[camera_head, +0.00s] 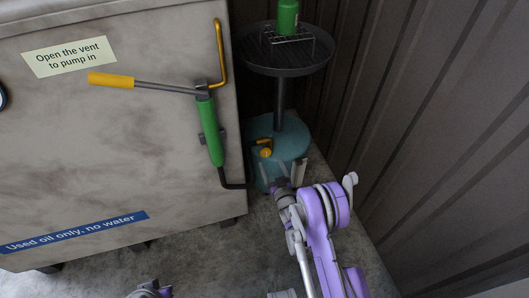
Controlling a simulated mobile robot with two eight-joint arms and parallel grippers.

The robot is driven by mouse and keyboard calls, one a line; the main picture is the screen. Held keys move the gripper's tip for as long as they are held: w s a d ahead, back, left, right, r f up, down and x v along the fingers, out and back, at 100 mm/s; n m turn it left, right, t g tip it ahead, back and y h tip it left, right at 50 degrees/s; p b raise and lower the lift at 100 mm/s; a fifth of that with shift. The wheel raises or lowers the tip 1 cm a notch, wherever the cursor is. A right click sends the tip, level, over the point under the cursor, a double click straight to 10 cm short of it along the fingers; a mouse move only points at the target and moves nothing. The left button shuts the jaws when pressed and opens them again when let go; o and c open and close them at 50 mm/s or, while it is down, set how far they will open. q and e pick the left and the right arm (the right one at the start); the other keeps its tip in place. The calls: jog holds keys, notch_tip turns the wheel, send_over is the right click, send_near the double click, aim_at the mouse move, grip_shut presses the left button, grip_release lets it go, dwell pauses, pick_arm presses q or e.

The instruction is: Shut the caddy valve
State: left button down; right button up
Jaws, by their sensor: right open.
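The caddy (290,136) is a teal drum on the floor between the tank and the corrugated wall, with a dark dish on a post above it. Its valve (265,149) shows as a small yellow handle on the near side of the drum; its exact angle is hard to tell. My right gripper (282,170) is open and empty, just in front of the drum, below and slightly right of the yellow handle. I see no contact with the handle. My left gripper does not show; only a small purple and grey part of mine is at the bottom edge.
A large grey tank (120,150) fills the left, with a green hand pump (210,130) and its yellow-gripped lever (110,80). A green can (288,17) stands on a rack over the dish (260,61). The corrugated wall (430,120) bounds the right.

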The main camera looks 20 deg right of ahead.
aim_at(267, 153)
jog(key=w+b, duration=0.1)
jog(key=w, duration=0.6)
jog(key=shift+w+a, duration=0.1)
jog(key=shift+w, duration=0.15)
jog(key=c, duration=1.4)
